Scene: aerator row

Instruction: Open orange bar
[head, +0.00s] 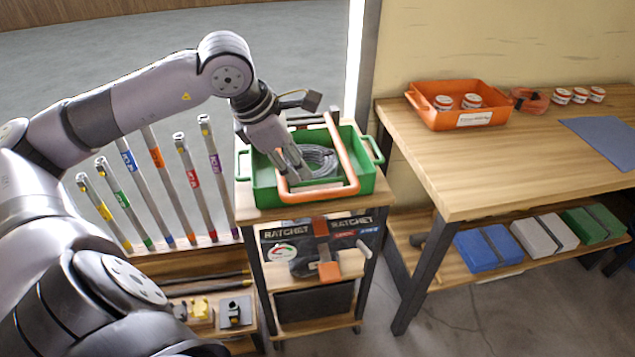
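The orange bar (345,160) lies over a green tray (262,184) on a small wooden stand. It has a long right side, a front piece along the tray's near edge and a short left side. A coil of grey hose or cable (322,158) lies in the tray. My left gripper (297,173) reaches down over the tray, its fingertips close to the bar's left side, between that side and the coil. I cannot tell whether the fingers touch the bar or how far apart they are. My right gripper is not in view.
Several upright tubes with coloured bands (135,170) stand in a rack left of the tray. A ratchet box (345,232) is below it. A wooden table (440,165) at right bears an orange bin (455,122), small tins and a blue mat (600,138).

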